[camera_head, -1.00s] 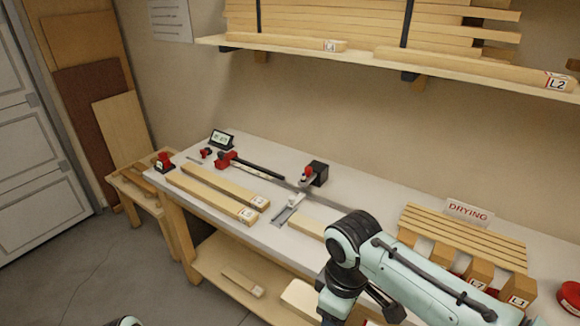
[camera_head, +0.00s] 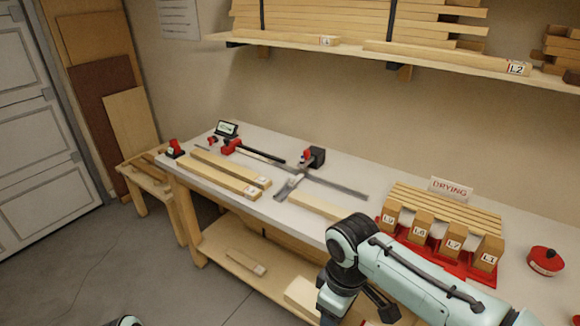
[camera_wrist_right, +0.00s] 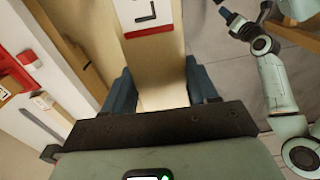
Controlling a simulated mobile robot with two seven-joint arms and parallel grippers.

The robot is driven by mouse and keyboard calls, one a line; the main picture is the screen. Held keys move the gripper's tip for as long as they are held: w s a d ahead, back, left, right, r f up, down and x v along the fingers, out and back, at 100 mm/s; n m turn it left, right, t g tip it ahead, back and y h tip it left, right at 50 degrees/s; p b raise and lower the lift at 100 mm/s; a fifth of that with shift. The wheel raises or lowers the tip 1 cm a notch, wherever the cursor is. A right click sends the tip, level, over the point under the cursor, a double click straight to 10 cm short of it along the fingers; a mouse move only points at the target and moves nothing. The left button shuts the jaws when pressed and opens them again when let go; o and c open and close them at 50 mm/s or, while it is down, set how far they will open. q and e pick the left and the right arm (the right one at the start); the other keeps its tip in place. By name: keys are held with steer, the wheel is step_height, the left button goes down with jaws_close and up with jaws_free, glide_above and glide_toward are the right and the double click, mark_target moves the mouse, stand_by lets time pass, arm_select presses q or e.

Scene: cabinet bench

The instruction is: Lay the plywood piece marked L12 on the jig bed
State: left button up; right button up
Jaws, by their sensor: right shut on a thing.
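My right gripper (camera_wrist_right: 160,92) is shut on a pale plywood piece (camera_wrist_right: 155,65) with a red-edged white label. Its label shows an L-like stroke; the rest is cut off, so I cannot read the number. In the head view my right arm covers the right gripper. A metal jig-like fixture (camera_head: 292,186) with a rail lies mid-bench, with a pale board (camera_head: 318,205) right of it; I cannot tell which part is the bed. In the right wrist view, part of another mint arm, seemingly my left, shows at top right; its jaws are unclear.
Two labelled boards (camera_head: 222,178) lie at the bench's left. A red rack (camera_head: 445,262) holds several labelled pieces by the DRYING sign (camera_head: 451,188). A red tin (camera_head: 546,260) stands right of it. A loaded wall shelf (camera_head: 400,54) hangs above; a lower shelf (camera_head: 235,252) runs beneath.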

arm_select(q)
steer(key=shift+w, duration=0.25)
steer(key=c, duration=0.4)
arm_select(e)
steer(key=w+d+f+m, duration=0.2)
steer(key=w+f+m, duration=0.1)
steer(key=f, duration=0.5)
steer(key=w+d+f+m, duration=0.3)
steer(key=f+m, duration=0.1)
steer(key=f, duration=0.3)
steer(key=w+d+f+m, duration=0.3)
steer(key=f, duration=0.5)
steer(key=shift+d+f, duration=0.15)
steer(key=shift+f, duration=0.15)
